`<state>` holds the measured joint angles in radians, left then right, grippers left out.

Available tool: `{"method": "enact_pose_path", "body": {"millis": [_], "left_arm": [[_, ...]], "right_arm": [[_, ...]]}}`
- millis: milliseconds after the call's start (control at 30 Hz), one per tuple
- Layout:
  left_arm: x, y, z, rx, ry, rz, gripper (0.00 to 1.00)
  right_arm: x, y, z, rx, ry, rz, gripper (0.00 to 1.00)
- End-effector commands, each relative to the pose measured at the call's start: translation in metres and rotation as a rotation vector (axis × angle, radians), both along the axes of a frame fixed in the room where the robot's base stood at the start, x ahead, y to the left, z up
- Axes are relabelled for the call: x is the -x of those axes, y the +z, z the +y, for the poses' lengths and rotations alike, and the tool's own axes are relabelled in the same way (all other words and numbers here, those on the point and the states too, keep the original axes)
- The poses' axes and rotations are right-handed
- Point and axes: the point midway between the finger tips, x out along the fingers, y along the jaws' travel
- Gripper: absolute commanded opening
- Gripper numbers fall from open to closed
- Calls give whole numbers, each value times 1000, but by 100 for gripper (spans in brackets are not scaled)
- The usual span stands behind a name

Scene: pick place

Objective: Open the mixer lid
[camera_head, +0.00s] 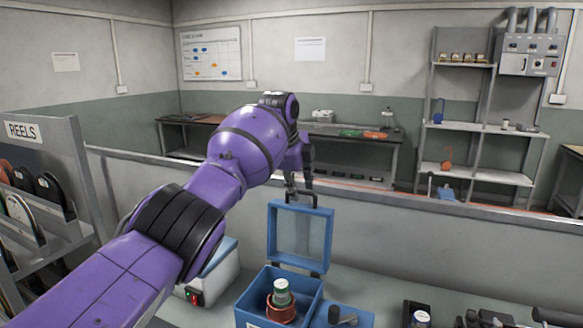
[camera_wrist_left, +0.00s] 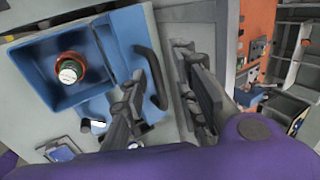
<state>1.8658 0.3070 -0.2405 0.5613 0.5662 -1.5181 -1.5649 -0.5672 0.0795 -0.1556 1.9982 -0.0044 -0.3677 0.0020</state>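The mixer is a blue box (camera_head: 249,302) on the bench at the bottom of the head view; it also shows in the left wrist view (camera_wrist_left: 36,82). Its lid (camera_head: 273,232), blue with a clear panel, stands upright at the box's back edge, open. A dark handle (camera_head: 315,194) is on the lid's top edge. A jar with a green band (camera_head: 281,291) sits in a red-brown holder inside the box. My left gripper (camera_wrist_left: 163,82) is open, with its fingers on either side of the handle (camera_wrist_left: 152,75); contact cannot be told. My right gripper is out of view.
A white unit with a red switch (camera_head: 213,280) stands left of the mixer, partly behind my left arm. A reel rack (camera_head: 45,150) is at far left. Small dark items (camera_head: 488,318) lie on the bench at right. A low wall runs behind the bench.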

Motion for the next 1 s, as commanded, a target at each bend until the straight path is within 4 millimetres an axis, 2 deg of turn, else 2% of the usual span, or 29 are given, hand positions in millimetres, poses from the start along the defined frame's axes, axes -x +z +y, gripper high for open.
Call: {"method": "enact_pose_path", "body": {"millis": [200, 400, 600, 1000], "left_arm": [[19, 47, 9, 2, 0, -7, 28], [33, 78, 14, 2, 2, -5, 28], [39, 90, 17, 0, 3, -3, 28], [40, 91, 17, 1, 2, -3, 28]], "right_arm": [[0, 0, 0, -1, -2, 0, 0], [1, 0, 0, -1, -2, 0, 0], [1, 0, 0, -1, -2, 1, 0], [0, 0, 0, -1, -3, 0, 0]]}}
